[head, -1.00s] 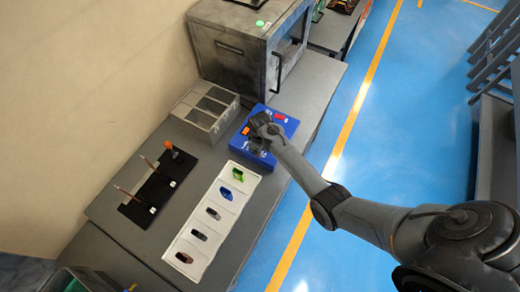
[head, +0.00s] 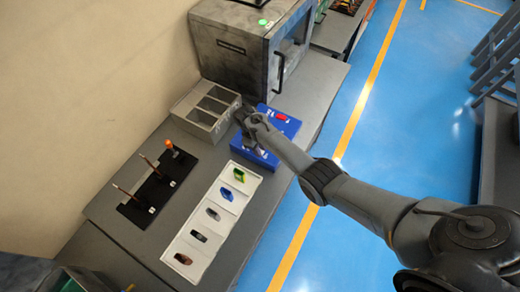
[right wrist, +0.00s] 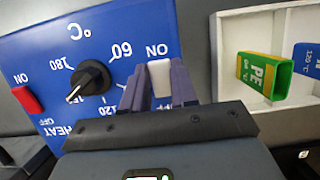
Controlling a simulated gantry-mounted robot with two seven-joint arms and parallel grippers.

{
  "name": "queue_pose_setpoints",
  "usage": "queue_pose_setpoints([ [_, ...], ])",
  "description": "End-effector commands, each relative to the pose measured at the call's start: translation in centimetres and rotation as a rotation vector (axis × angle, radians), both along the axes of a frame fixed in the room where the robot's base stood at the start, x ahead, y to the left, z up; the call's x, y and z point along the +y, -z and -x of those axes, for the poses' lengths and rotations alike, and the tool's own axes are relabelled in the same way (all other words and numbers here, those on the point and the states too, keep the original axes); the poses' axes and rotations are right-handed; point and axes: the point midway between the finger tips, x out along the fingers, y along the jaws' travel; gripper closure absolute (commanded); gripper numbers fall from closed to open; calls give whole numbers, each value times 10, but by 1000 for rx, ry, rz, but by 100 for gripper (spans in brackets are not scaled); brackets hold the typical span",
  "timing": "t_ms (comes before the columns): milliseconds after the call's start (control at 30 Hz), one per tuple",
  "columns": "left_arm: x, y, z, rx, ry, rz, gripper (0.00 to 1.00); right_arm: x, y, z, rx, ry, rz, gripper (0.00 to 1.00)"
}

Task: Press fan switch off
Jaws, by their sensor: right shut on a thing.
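The blue control box (head: 289,127) sits on the bench, and its panel also shows upside down in the right wrist view (right wrist: 40,55). My right gripper (head: 243,116) is over the box's left side and covers part of it. In the right wrist view the fingers of this gripper (right wrist: 158,85) are on both sides of a pale switch (right wrist: 160,78) with an "ON" mark beside it, and are shut on it. Its "FAN" label is not visible. The red heat switch (right wrist: 28,100) and black dial (right wrist: 88,78) are clear. My left gripper is not in view.
A white tray (head: 188,240) with several coloured pieces lies beside the box. A grey open bin (head: 205,112) stands close to the gripper, and a large grey oven (head: 235,55) stands behind. A black rack (head: 150,205) holds upright tools.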

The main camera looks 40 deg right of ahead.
Motion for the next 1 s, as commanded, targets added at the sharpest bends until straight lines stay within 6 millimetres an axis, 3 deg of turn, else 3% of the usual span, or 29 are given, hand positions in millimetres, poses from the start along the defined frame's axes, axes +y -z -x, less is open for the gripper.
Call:
queue_pose_setpoints([
  [100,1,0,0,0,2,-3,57,0,1,0,-1,0,0,100],
  [133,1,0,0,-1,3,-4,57,0,1,0,-1,0,0,68],
  [267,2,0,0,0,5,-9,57,0,0,0,-1,0,0,48],
  [667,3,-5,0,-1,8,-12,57,1,-7,-1,-2,0,-1,47],
  [1000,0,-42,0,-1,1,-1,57,6,-58,-15,-1,-1,-2,47],
])
